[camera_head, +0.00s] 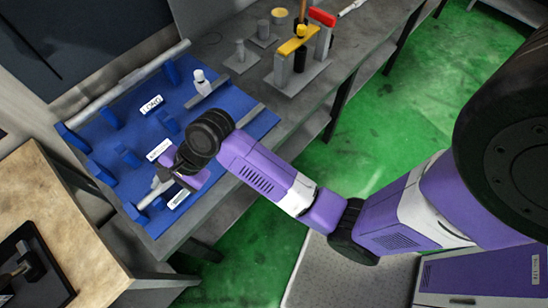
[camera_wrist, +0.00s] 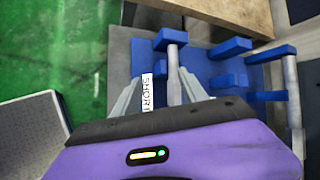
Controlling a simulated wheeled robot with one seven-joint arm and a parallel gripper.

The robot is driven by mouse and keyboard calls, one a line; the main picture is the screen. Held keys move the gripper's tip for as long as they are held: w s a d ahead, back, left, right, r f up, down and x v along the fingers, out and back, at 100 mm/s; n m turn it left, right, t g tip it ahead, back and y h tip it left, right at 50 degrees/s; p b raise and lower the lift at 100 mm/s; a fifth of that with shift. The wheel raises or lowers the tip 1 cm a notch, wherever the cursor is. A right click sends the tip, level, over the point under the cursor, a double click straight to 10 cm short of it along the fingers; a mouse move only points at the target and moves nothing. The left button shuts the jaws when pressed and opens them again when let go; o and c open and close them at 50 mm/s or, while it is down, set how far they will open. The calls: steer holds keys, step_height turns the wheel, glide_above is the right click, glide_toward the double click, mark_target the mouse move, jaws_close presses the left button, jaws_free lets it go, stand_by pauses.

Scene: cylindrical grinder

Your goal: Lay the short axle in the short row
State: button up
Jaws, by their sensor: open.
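The axle's near end is hidden by my gripper. In the head view my gripper (camera_head: 178,182) is low over the front of the blue board (camera_head: 130,135), and part of the axle (camera_head: 150,193) shows beside it.
A long shaft (camera_head: 130,85) lies along the board's back edge in the long row. A white cylinder (camera_head: 201,82) stands on the board. Grey stands and a red-and-yellow fixture (camera_head: 300,50) are on the bench to the right. A wooden table (camera_head: 50,195) is at left.

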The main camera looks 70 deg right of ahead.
steer(key=s+n+t+h, duration=0.45)
steer(key=s+n, duration=0.25)
steer(key=s, duration=1.1)
steer(key=s+d+r+n+t, duration=0.2)
steer(key=s+d+r+n, duration=0.1)
steer(key=s+r+n, duration=0.2)
steer(key=s+d+r+n+t, duration=0.2)
steer(key=s+r+n, duration=0.4)
steer(key=r, duration=0.3)
steer(key=shift+s+d+r+t+h, duration=0.4)
steer(key=shift+s+d, duration=0.2)
steer(key=shift+s, duration=0.25)
step_height(320, 180, down, 8)
steer(key=b, duration=0.7)
steer(key=shift+r, duration=0.2)
